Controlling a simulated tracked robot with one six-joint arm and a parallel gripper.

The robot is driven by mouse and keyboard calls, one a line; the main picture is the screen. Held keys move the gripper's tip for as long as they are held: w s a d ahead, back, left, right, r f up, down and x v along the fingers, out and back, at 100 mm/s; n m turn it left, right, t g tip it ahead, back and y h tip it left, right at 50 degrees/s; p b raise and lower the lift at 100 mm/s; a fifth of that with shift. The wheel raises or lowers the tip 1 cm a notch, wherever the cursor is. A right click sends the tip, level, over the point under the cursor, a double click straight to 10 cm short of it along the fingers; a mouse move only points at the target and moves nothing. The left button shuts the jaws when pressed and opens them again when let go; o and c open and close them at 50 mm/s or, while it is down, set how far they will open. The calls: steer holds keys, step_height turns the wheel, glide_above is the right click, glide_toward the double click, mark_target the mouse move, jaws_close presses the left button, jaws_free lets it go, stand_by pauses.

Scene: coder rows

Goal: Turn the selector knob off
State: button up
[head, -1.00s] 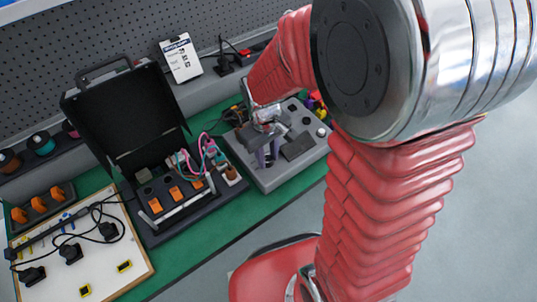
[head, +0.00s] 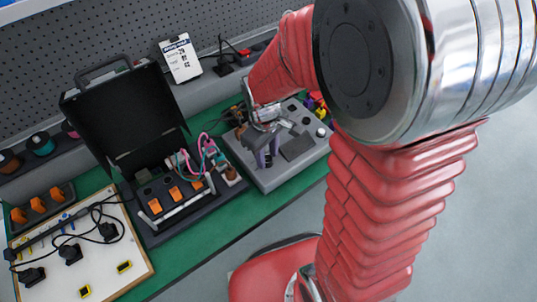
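A grey control box (head: 288,172) lies on the green bench right of centre in the head view. My gripper (head: 266,158) points down over its left part, with its fingertips close to the top face. Contact cannot be made out. The fingers are small and partly merged, so their gap is unclear. I cannot make out the selector knob; it may be hidden by the gripper or wrist. A dark flat plate (head: 298,147) and a white round button (head: 321,132) show on the box right of the gripper.
An open black case (head: 125,115) with orange switches and cables stands left of the box. A white board (head: 95,262) with black plugs lies at the lower left. A clipboard sign (head: 181,60) leans behind. A strip of green bench (head: 255,218) in front is clear.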

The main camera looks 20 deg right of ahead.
steer(key=shift+o, duration=1.1)
steer(key=shift+s, duration=0.15)
step_height(320, 180, up, 14)
steer(key=shift+s+a+f, duration=0.2)
steer(key=shift+a, duration=0.15)
steer(key=shift+w, duration=0.1)
steer(key=s+r+m+t, duration=0.5)
steer(key=s+r+m, duration=0.1)
steer(key=s, duration=0.5)
steer(key=shift+d+r, duration=0.45)
